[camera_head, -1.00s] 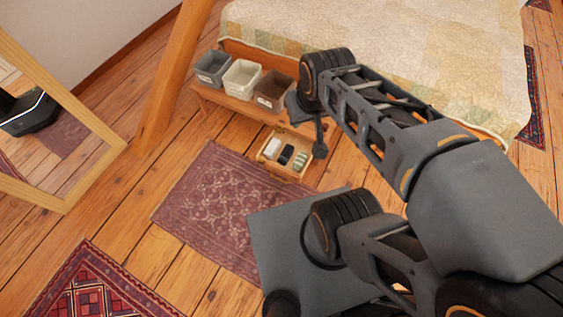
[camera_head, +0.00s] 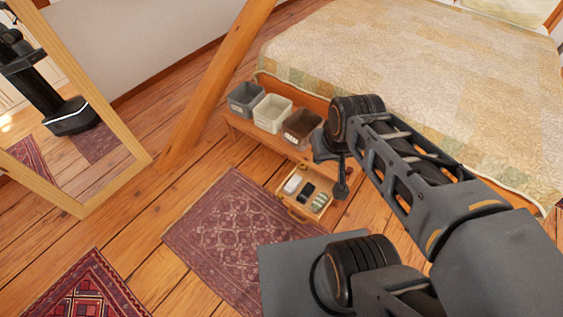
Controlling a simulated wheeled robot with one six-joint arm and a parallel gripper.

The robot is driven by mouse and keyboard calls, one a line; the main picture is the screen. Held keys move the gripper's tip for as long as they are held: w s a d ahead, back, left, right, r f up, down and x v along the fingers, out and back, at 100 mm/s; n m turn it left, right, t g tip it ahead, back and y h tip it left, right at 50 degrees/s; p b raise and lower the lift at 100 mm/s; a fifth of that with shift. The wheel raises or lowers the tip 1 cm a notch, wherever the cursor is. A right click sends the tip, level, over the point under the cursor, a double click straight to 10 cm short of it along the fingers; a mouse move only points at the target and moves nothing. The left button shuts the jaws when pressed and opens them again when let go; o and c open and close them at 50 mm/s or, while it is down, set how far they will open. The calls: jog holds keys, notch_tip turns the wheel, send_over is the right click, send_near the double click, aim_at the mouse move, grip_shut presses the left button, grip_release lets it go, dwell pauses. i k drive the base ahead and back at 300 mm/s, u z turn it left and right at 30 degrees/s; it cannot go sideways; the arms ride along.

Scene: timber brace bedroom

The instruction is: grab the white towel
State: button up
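A small white rolled towel (camera_head: 292,184) lies in the open wooden drawer (camera_head: 293,213) below the bench. A dark roll (camera_head: 307,192) lies beside it on the right. A green and white striped roll (camera_head: 319,202) is at the drawer's right end. My gripper (camera_head: 341,185) hangs from my arm just right of the drawer in the picture. It looks apart from the towel, and its height over the drawer is hard to judge. Whether its fingers are open or shut cannot be made out.
A grey bin (camera_head: 245,99), a cream bin (camera_head: 272,113) and a brown bin (camera_head: 302,128) stand on the bench (camera_head: 240,126). The bed (camera_head: 430,90) is behind. A slanted timber post (camera_head: 215,85) and a mirror (camera_head: 105,130) are left. A rug (camera_head: 225,235) lies before the drawer.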

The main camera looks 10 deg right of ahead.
aim_at(291, 186)
jog(key=z, duration=0.8)
jog(key=k, duration=0.9)
jog(key=u, duration=0.8)
